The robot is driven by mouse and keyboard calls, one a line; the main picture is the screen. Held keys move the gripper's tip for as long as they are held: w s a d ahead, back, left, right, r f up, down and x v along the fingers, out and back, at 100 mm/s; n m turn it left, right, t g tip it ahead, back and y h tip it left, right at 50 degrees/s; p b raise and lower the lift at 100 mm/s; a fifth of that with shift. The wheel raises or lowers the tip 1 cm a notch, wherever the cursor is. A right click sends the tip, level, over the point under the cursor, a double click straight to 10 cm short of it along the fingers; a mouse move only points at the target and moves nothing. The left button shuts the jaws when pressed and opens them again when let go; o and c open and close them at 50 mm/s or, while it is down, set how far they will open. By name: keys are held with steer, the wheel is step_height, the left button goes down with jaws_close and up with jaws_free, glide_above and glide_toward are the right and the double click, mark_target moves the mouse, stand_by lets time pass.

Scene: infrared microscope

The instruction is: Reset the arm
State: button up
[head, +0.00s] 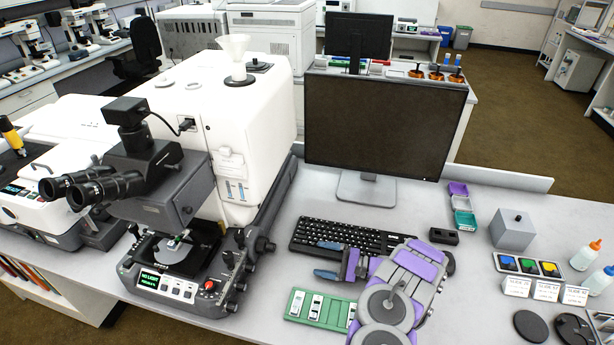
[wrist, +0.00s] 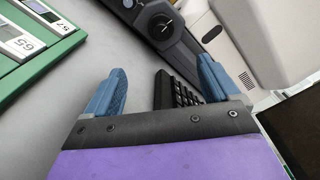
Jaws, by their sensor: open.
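My gripper (head: 328,260) is open over the table, just in front of the keyboard (head: 345,236) and behind the green slide tray (head: 335,309). Its two blue fingers stand apart with nothing between them in the wrist view (wrist: 160,85). My purple and grey arm is folded low at the front of the table. The infrared microscope (head: 225,110) stands to the left, with a slide on its stage (head: 178,250). Part of the green tray also shows in the wrist view (wrist: 42,66), with labelled slides in it. My arm hides the tray's right end.
A monitor (head: 385,125) stands behind the keyboard. To the right are a grey box (head: 512,230), coloured-button pads, slide label cards (head: 546,291), dropper bottles and a round black disc (head: 530,326). The table between microscope and keyboard is clear.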

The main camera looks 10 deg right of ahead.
steer(key=shift+r, duration=0.1)
steer(key=s+a+r+n+g+y, duration=0.1)
steer(key=s+a+r+n+g, duration=0.15)
steer(key=a+r, duration=0.45)
steer(key=s+a+r+n+g, duration=0.2)
steer(key=a+r+g, duration=0.25)
steer(key=r, duration=0.45)
steer(key=s+a+r+n+g+h, duration=0.4)
steer(key=s+a+r+n+g, duration=0.1)
steer(key=s+r, duration=0.7)
steer(key=s+d+r+n+h, duration=0.25)
steer(key=s+h, duration=0.35)
steer(key=s, duration=0.8)
steer(key=s+d+f+m+t+h, duration=0.1)
steer(key=s+d+t+h, duration=0.3)
steer(key=s+d+h, duration=0.4)
steer(key=s+d, duration=0.5)
steer(key=d, duration=0.2)
steer(key=shift+d+f, duration=0.25)
steer(key=shift+d, duration=0.1)
